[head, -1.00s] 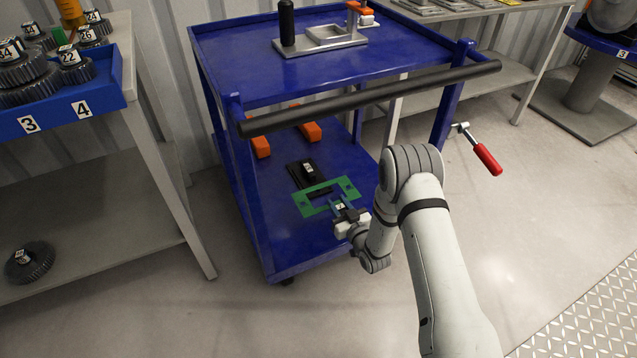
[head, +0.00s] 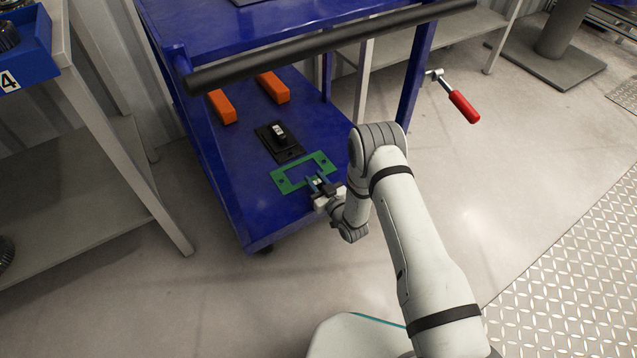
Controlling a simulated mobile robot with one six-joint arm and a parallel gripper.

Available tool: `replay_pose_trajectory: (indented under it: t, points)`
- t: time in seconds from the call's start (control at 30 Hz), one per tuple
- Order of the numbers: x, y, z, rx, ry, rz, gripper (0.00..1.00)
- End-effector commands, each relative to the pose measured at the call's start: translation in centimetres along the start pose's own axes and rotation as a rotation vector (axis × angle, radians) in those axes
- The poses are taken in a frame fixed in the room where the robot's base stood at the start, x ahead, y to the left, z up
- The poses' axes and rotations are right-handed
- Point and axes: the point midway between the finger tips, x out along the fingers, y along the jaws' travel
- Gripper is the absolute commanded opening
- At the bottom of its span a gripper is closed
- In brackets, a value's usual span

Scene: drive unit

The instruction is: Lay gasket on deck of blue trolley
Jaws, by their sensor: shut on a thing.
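The gasket (head: 288,185) is a flat green rectangular frame with an open middle and small holes at its ends. My gripper (head: 316,184) is shut on its near long edge. The gasket is over the lower deck (head: 237,215) of the blue trolley, near the front edge. It looks roughly level. I cannot tell whether it touches the deck or hangs just above it. A black plate with a raised block (head: 279,143) lies on the deck just behind the gasket.
Two orange blocks (head: 222,106) (head: 272,87) lie farther back on the lower deck. The trolley's black handle bar (head: 330,45) and upper shelf (head: 290,12) hang above. A red-handled lever (head: 462,106) sticks out at the right. A grey bench (head: 110,140) stands at the left.

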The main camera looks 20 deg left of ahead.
Motion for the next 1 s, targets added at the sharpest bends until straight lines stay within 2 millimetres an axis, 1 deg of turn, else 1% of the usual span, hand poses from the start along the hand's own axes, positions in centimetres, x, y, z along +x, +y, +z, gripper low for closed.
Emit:
replay_pose_trajectory:
  t: [0.13, 0.27, 0.3, 0.53, 0.77, 0.87, 1.0]
  points:
    - [0.0, -0.1, -0.2, 0.000, 0.001, -0.001, 0.04]
    - [0.0, -0.1, 0.3, 0.000, 0.001, -0.001, 0.04]
    - [0.0, -0.1, 0.1, 0.000, 0.000, -0.001, 0.32]
    - [0.0, -0.1, 0.1, 0.000, 0.000, -0.001, 0.51]
    - [0.0, -0.1, 0.1, 0.000, 0.000, -0.002, 0.51]
    - [0.1, -0.1, -0.4, 0.000, 0.000, -0.002, 0.51]
    - [-2.2, -0.1, -0.3, 0.001, -0.004, -0.002, 0.51]
